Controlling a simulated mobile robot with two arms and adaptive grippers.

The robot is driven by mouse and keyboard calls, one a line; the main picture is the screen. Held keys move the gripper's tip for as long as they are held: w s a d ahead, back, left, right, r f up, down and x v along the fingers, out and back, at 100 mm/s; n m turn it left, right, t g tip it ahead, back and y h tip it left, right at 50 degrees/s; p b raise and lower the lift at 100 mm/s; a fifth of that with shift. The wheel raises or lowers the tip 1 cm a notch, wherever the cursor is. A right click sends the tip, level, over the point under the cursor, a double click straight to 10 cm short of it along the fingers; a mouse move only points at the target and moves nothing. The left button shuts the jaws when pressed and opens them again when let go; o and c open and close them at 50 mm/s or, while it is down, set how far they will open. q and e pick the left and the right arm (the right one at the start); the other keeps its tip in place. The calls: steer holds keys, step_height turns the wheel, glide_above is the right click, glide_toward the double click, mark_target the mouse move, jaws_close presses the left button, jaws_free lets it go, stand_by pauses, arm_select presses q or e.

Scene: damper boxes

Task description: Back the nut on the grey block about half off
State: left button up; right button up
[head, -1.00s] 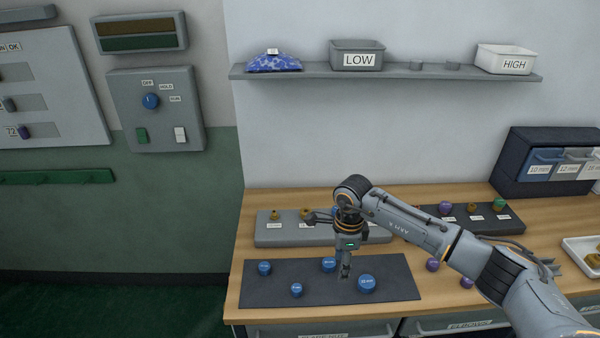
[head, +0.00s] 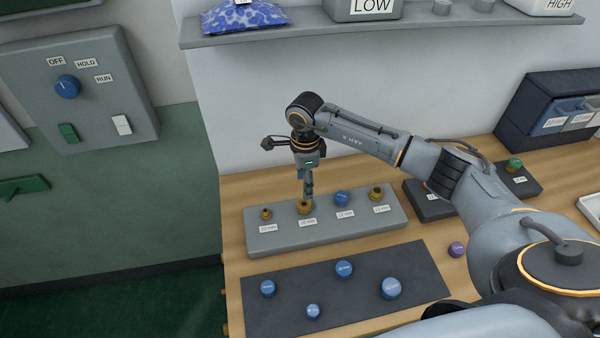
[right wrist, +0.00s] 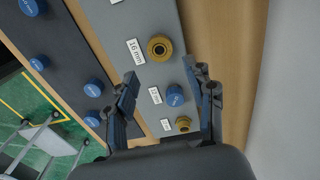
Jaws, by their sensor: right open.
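The grey block (head: 325,228) lies on the bench with a row of labelled posts. A blue nut (head: 341,199) sits on one post; brass fittings (head: 376,193) show at the others. In the right wrist view the blue nut (right wrist: 174,95) appears between my fingers, with a brass fitting marked 16 mm (right wrist: 159,47) beyond it. My right gripper (head: 307,197) points down over the block, just left of the blue nut in the head view. It is open and empty, apart from the nut as far as I can tell. My left gripper is not in view.
A dark mat (head: 270,318) in front of the block holds several blue nuts (head: 391,288). A second, dark block (head: 430,206) and a purple nut (head: 456,249) are to the right, near my arm. A shelf (head: 330,38) with bins hangs above the bench.

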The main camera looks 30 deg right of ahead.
mark_target(304, 203)
steer(key=shift+s+f, duration=0.1)
steer(key=shift+f, duration=0.3)
steer(key=shift+f+b, duration=0.35)
step_height(304, 203, down, 5)
steer(key=b, duration=0.3)
steer(key=shift+f+b, duration=0.15)
steer(key=shift+b, duration=0.2)
steer(key=shift+f+b, duration=0.85)
steer(key=c, duration=0.8)
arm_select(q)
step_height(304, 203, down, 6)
arm_select(e)
steer(key=o, duration=0.8)
steer(key=shift+c, duration=0.2)
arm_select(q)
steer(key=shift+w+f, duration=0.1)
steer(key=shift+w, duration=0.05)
